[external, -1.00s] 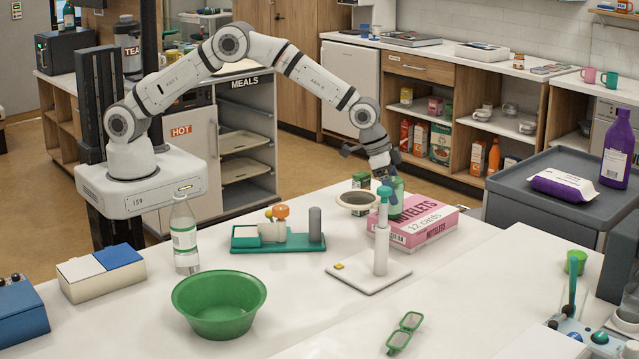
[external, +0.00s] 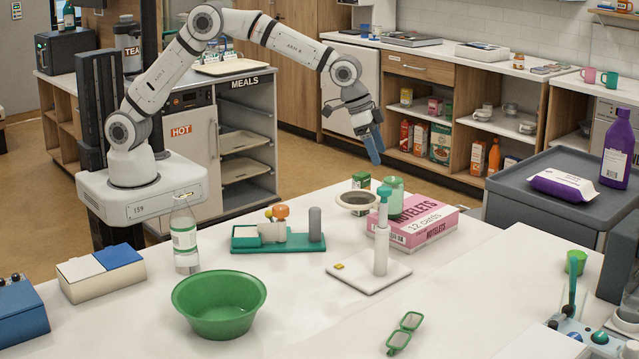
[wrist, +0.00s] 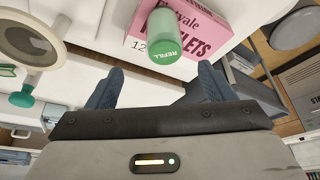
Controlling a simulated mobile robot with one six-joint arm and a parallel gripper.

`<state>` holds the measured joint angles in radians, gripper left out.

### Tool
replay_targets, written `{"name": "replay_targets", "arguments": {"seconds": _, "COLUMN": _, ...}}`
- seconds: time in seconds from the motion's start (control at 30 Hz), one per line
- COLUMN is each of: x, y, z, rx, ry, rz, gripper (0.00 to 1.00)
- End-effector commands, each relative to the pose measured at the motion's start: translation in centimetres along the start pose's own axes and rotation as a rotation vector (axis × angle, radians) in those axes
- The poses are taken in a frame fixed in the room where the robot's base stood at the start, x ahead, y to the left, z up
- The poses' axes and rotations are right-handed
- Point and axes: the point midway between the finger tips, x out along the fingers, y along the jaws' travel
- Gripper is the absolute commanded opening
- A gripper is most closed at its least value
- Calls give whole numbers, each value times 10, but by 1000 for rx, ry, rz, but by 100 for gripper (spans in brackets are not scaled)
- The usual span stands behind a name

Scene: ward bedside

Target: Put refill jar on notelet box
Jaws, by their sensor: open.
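The refill jar (external: 393,188) is a pale green jar with a lid marked REFILL, which shows in the wrist view (wrist: 164,45). It is upright and appears to stand on the far left part of the pink notelet box (external: 428,226). The box also shows in the wrist view (wrist: 205,30), behind the jar. My gripper (external: 374,150) is open and empty, above and to the left of the jar. Its fingers (wrist: 152,88) show apart, clear of the jar.
A green bowl (external: 219,305) and bottle (external: 184,235) stand farther left.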

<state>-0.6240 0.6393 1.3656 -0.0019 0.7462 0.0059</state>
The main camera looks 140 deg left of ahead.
Motion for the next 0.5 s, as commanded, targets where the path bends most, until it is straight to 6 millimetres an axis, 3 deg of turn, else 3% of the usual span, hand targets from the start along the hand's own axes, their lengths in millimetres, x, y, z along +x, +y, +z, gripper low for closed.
{"name": "replay_targets", "arguments": {"seconds": 0.17, "x": -58, "y": 53, "z": 30, "rx": 74, "ry": -6, "rz": 31, "gripper": 76}}
{"name": "replay_targets", "arguments": {"seconds": 0.3, "x": -117, "y": 102, "z": 83, "rx": 160, "ry": -22, "rz": 65, "gripper": 76}}
{"name": "replay_targets", "arguments": {"seconds": 0.5, "x": -187, "y": 148, "z": 177, "rx": 282, "ry": -45, "rz": 111, "gripper": 76}}
